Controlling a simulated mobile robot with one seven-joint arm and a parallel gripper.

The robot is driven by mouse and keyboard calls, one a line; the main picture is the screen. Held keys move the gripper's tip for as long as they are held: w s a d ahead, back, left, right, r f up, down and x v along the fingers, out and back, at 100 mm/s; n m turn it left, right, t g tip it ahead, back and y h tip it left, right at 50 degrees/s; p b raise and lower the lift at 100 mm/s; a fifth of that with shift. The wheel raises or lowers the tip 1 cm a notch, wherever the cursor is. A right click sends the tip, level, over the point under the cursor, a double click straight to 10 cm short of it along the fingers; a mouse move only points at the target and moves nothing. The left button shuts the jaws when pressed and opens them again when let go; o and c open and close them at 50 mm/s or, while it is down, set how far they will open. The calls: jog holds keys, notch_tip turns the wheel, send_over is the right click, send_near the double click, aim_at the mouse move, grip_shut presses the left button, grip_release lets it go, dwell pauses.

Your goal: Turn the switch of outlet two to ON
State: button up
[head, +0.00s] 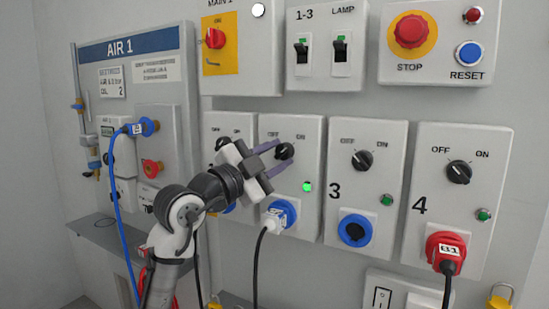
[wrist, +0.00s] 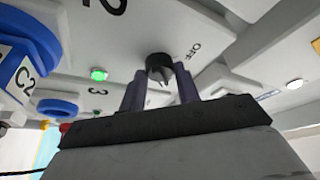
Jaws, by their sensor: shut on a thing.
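The switch of outlet two is a black rotary knob (head: 285,151) on a light grey panel (head: 308,135), with OFF and ON printed above it. My gripper (head: 282,156) reaches it from the left, one finger above and one below in the head view. In the wrist view the knob (wrist: 160,67) sits between the two dark fingers (wrist: 160,88), which are shut on it. I cannot tell its exact pointing direction. The panel's green lamp (head: 307,187) glows brightly and also shows in the wrist view (wrist: 98,74). The white C2 plug (head: 272,221) is in the blue socket below.
Outlet three (head: 388,135) and outlet four (head: 490,140) stand to the right, with knobs (head: 362,160) (head: 459,172). A red plug (head: 446,250) fills outlet four's socket. A black cable (head: 256,270) hangs below the C2 plug. The AIR 1 panel (head: 185,70) with a blue hose (head: 116,215) is left.

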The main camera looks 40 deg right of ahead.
jog(key=o, duration=1)
jog(key=shift+a, duration=0.1)
jog(key=b+v, duration=0.1)
jog(key=v, duration=1.2)
jog(key=shift+s+a, duration=0.1)
jog(key=shift+a, duration=0.2)
